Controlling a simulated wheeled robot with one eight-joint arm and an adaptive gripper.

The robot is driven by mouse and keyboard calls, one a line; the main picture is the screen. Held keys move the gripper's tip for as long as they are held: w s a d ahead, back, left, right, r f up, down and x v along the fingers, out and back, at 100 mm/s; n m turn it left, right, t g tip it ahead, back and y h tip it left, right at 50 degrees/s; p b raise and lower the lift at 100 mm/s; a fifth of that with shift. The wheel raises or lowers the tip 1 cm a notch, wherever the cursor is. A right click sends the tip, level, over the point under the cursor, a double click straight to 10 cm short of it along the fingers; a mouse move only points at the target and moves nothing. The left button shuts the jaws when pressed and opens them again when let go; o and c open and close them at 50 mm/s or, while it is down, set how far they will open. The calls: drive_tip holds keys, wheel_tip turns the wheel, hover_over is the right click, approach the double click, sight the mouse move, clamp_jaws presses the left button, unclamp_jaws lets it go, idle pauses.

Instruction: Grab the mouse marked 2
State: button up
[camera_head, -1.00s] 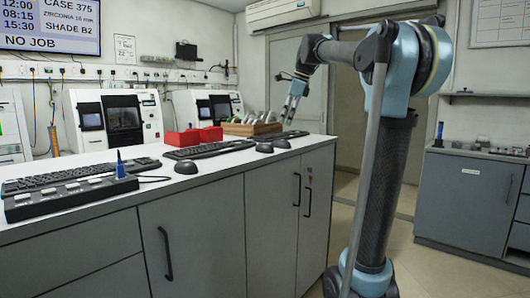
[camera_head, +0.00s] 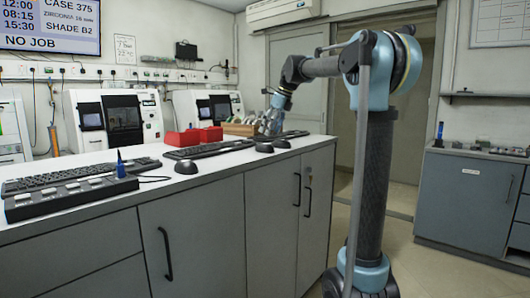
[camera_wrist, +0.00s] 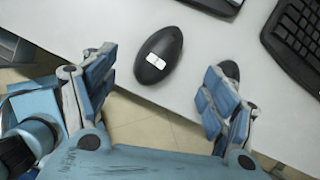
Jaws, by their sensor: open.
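In the wrist view a black mouse (camera_wrist: 150,45) with a small white label lies on the white counter, ahead of and between the open fingers of my gripper (camera_wrist: 157,82). The label's mark is too small to read. A second dark mouse (camera_wrist: 231,70), also with a white label, is mostly hidden behind the right finger. In the head view my gripper (camera_head: 272,121) is above the counter's far end. Two mice, one at the left (camera_head: 264,147) and one at the right (camera_head: 281,143), sit close together near the front edge. A third mouse (camera_head: 186,167) is nearer. My gripper holds nothing.
The white counter (camera_head: 215,176) drops off at its front edge, close to the mice. Keyboards (camera_head: 208,149) lie behind them; one shows at right in the wrist view (camera_wrist: 296,40). Red bins (camera_head: 182,139) and a wooden holder (camera_head: 238,129) stand behind.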

sight(264, 147)
drive_tip(key=shift+x, duration=3.75)
drive_tip(key=shift+s+d, duration=0.1)
drive_tip(key=shift+d, duration=0.05)
drive_tip(key=c, duration=1.3)
